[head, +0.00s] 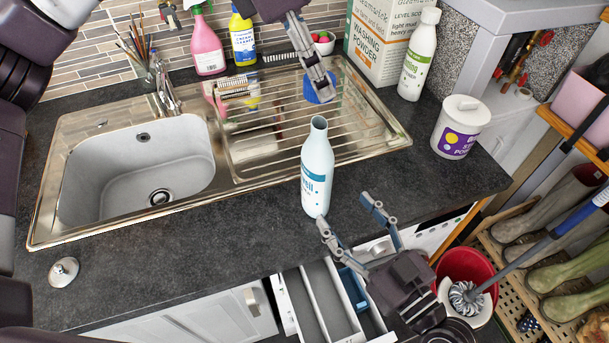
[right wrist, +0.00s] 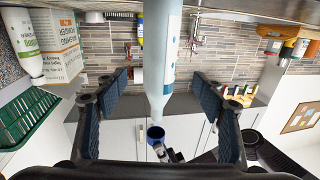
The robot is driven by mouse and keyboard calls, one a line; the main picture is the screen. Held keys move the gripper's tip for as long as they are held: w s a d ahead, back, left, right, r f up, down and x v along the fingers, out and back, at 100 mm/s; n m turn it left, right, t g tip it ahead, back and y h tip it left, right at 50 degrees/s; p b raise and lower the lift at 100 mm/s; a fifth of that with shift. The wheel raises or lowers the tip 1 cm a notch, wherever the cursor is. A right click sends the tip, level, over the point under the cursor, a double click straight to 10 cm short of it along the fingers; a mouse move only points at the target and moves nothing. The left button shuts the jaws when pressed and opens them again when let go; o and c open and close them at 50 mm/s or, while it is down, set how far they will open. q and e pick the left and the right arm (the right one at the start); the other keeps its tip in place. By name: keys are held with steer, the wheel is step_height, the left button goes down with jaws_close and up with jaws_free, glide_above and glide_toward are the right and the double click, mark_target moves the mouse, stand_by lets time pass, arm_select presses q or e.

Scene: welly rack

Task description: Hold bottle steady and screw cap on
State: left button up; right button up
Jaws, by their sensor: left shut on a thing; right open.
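A white bottle (head: 317,180) with a light blue label stands upright on the dark counter near its front edge, its neck open. My left gripper (head: 318,92) is shut on a blue cap (head: 327,88), above the draining board and behind the bottle, apart from its neck. My right gripper (head: 345,212) is open in front of the bottle, fingers spread and empty. In the right wrist view the picture is upside down: the bottle (right wrist: 160,50) lies between the two fingers' directions, touching neither. The blue cap (right wrist: 155,134) shows beyond the neck there.
A sink (head: 135,180) with a draining board fills the counter's left and back. A pink bottle (head: 207,45), a yellow bottle (head: 243,40), a washing powder box (head: 385,40), a white bottle (head: 418,60) and a tub (head: 460,128) stand behind. An open drawer (head: 320,300) juts out below.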

mark_target(316, 173)
arm_select(q)
steer(key=shift+s+d+r, duration=0.1)
steer(key=shift+s+d, duration=0.1)
steer(key=shift+d, duration=0.05)
steer(key=shift+w+a, duration=0.1)
steer(key=shift+a, duration=0.05)
arm_select(e)
steer(key=x, duration=1.1)
steer(key=shift+w+a, duration=0.15)
steer(key=shift+w, duration=0.15)
jaws_close()
arm_select(q)
steer(key=shift+f, duration=2.55)
